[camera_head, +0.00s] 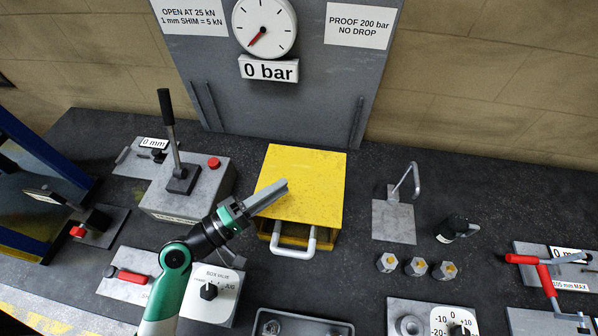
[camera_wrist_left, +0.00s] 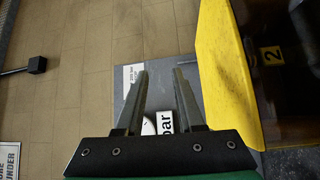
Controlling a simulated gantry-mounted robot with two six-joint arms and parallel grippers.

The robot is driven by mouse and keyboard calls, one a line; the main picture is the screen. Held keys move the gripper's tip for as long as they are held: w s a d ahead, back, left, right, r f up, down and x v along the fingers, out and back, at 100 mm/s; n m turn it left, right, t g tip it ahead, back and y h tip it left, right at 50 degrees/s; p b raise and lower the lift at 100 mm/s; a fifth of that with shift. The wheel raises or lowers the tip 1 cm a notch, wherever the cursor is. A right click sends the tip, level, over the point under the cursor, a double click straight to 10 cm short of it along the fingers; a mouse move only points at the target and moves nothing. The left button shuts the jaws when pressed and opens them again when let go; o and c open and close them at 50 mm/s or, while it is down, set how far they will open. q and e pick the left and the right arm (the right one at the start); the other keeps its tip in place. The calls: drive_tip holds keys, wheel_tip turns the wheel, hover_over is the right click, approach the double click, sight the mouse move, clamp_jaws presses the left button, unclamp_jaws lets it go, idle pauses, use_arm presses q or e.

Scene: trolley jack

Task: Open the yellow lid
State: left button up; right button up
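The yellow lid (camera_head: 308,178) lies flat as the top of a yellow box at the middle of the bench in the head view. A light grey U-shaped handle (camera_head: 293,252) sticks out at the front below it. My left gripper (camera_head: 283,187) overlaps the lid's left part in the head view; contact cannot be told. In the left wrist view the gripper (camera_wrist_left: 162,80) is open, with nothing between its fingers. A yellow panel (camera_wrist_left: 226,80) stands right of the fingers there, apart from them. My right gripper is not in view.
A grey block with a black lever (camera_head: 170,130) and red button stands left of the box. A grey panel with a gauge (camera_head: 264,26) reading 0 bar stands behind. A bent hook on a plate (camera_head: 395,220) and several hex nuts (camera_head: 416,266) are on the right.

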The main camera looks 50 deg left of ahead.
use_arm(q)
hover_over(299, 194)
drive_tip(key=shift+r+p, duration=0.25)
drive_tip(key=shift+p, duration=0.2)
clamp_jaws()
idle(1.1)
